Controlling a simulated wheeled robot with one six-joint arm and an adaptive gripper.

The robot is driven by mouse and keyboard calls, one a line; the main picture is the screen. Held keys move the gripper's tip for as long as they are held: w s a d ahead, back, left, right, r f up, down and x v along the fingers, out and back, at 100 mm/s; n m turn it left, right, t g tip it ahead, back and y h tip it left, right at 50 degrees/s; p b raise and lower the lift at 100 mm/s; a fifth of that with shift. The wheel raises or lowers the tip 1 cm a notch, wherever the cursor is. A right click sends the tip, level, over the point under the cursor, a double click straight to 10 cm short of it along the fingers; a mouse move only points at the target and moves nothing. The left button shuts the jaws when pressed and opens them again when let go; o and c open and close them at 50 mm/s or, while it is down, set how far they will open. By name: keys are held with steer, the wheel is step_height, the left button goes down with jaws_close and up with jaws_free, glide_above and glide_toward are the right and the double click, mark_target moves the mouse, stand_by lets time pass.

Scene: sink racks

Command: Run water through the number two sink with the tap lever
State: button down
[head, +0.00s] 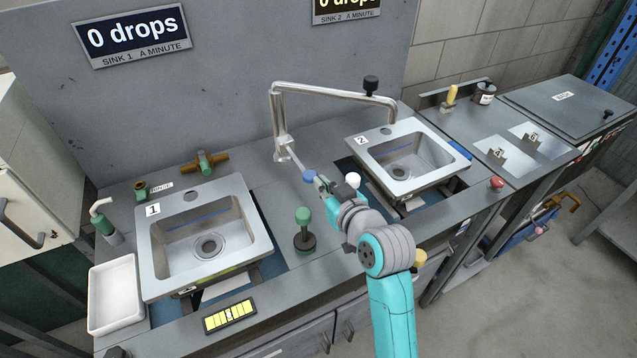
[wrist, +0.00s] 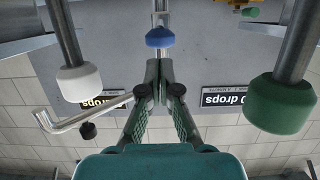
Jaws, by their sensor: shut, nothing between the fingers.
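The number two sink (head: 402,182) is the steel basin on the right with a "2" label. A bent steel tap pipe (head: 330,92) ends above its back part; no water shows from it. The tap lever (head: 294,163) slants from the pipe's base to a blue knob (head: 309,176). My gripper (head: 321,184) is shut and empty close beside this knob. In the wrist view the blue knob (wrist: 160,38) lies just past my shut fingertips (wrist: 158,64); I cannot tell whether they touch. The sink 2 display (head: 346,6) is cut off at the top.
A green knob (head: 303,214) stands on a post left of my arm, and a white knob (head: 352,180) stands close on the right. Sink 1 (head: 207,240) is at left under a "0 drops" display (head: 133,33). A red button (head: 496,183) is at right.

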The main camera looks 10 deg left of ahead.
steer(key=s+d, duration=0.4)
steer(key=s, duration=0.2)
steer(key=shift+s+d+r, duration=0.1)
steer(key=shift+s, duration=0.05)
stand_by(0.4)
